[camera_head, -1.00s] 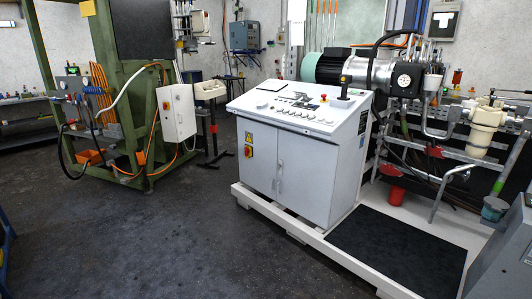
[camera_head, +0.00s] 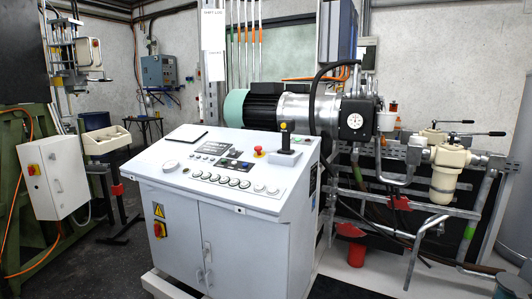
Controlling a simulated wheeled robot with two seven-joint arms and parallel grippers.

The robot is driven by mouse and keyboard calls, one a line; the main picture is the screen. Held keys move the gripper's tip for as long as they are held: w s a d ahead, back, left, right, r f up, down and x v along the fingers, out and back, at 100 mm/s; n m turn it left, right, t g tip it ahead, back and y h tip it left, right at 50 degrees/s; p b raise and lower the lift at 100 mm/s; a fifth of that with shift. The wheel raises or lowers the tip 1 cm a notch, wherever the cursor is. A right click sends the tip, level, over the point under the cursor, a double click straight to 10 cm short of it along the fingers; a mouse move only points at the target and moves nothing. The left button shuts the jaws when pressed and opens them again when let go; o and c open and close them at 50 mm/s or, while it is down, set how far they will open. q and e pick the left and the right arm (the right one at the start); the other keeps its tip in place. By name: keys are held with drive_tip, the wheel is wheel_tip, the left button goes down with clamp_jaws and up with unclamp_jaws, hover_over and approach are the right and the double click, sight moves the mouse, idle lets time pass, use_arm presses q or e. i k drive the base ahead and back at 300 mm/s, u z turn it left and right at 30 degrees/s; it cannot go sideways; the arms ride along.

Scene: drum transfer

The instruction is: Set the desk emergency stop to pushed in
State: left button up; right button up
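The white control desk (camera_head: 225,222) stands in the middle of the head view, closer on its left side to a green frame. The desk emergency stop (camera_head: 259,152) is a small red mushroom button on the sloped top, left of a black joystick (camera_head: 285,138) with a yellow tip. It is too small to tell whether the button is in or out. Neither of my grippers shows in the view.
A white box (camera_head: 54,177) on the green frame (camera_head: 12,215) stands left. The motor (camera_head: 280,104) and pipework are behind and right. Dark floor (camera_head: 125,262) is open at the front left.

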sight(258, 149)
drive_tip(key=u, duration=0.65)
drive_tip(key=i, duration=0.8)
drive_tip(key=u, duration=0.9)
drive_tip(key=i, duration=0.8)
drive_tip(key=z, duration=0.4)
drive_tip(key=i, duration=0.85)
drive_tip(key=z, duration=1)
drive_tip(key=i, duration=0.3)
drive_tip(key=z, duration=0.2)
